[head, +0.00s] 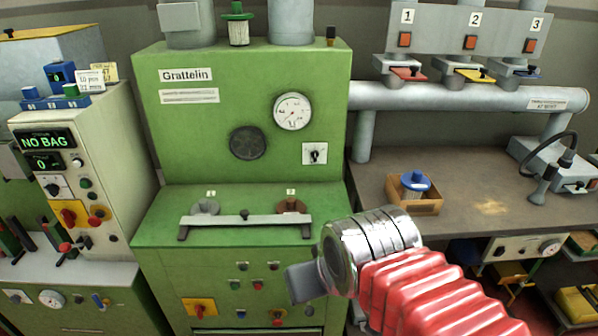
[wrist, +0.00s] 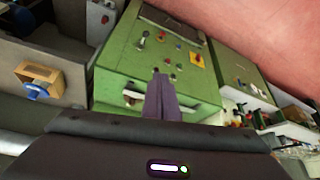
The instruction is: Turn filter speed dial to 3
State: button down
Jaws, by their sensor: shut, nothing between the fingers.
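A small black rotary knob on a white plate (head: 315,154) sits on the upright face of the green Grattelin machine (head: 215,120), below and right of a round white gauge (head: 293,111). Its markings are too small to read, and I cannot tell whether it is the filter speed dial. My gripper (head: 300,283) is in front of the machine's lower panel, below and apart from this knob. In the wrist view my gripper's dark fingers (wrist: 158,95) are together, with nothing between them.
A metal bar (head: 245,220) crosses the green ledge. A wooden box with a blue-topped item (head: 415,190) stands on the right bench. Switches numbered 1 to 3 hang above a grey pipe (head: 460,97). A NO BAG control cabinet (head: 75,170) stands at left.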

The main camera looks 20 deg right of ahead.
aim_at(315, 154)
jog(key=k, duration=1.3)
jog(key=u, duration=0.5)
jog(key=i, duration=0.9)
jog(key=u, duration=0.35)
jog(key=i, duration=1.25)
jog(key=z, duration=0.45)
